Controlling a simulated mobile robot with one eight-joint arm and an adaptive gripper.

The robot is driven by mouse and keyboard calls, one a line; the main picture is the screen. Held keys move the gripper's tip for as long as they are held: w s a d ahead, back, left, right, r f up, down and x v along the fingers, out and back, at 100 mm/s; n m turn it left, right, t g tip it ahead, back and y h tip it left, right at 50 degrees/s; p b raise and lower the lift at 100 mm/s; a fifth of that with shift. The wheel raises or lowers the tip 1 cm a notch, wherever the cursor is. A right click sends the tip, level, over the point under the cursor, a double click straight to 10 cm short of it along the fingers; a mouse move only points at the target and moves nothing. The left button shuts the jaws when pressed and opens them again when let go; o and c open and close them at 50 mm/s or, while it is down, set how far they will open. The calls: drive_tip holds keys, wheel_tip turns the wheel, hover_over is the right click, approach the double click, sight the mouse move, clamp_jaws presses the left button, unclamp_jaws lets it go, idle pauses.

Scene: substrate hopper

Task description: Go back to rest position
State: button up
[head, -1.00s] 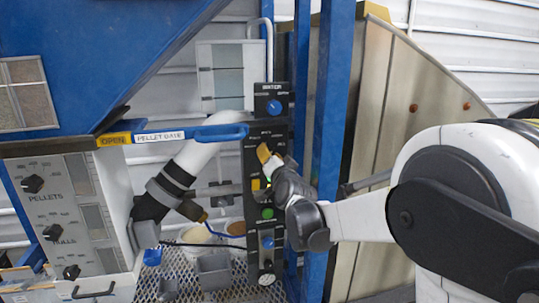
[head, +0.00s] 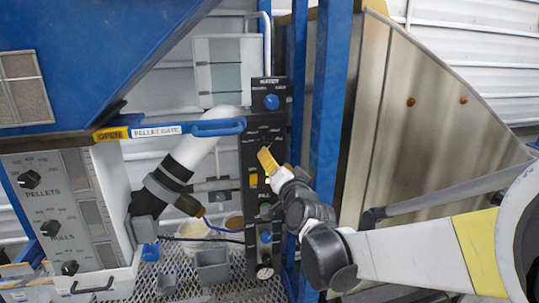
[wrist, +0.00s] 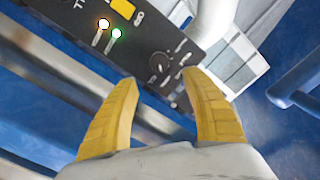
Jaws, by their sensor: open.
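My gripper (head: 268,160) is in front of the black control panel (head: 257,205) in the head view. Its yellow fingers (wrist: 165,112) stand apart with nothing between them in the wrist view. The panel also shows beyond the fingertips in the wrist view (wrist: 140,50), with a dark knob, a yellow button and two lit lamps. I cannot tell from these frames whether a fingertip touches the panel.
A blue post (head: 330,110) stands just right of the panel. A grey box with knobs (head: 70,215) stands at left, above a mesh shelf (head: 235,292).

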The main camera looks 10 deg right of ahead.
drive_tip(key=shift+s, duration=1.1)
drive_tip(key=s+f+n+g, duration=0.2)
drive_tip(key=s+f, duration=0.3)
drive_tip(key=s, duration=0.4)
drive_tip(key=s+f+n+g, duration=0.3)
drive_tip(key=s+f+g, duration=0.1)
drive_tip(key=s, duration=0.6)
drive_tip(key=s+f+n+g, duration=0.3)
drive_tip(key=s+f+g, duration=0.2)
drive_tip(key=s, duration=0.5)
drive_tip(key=shift+s+f, duration=0.2)
drive_tip(key=shift+f, duration=0.1)
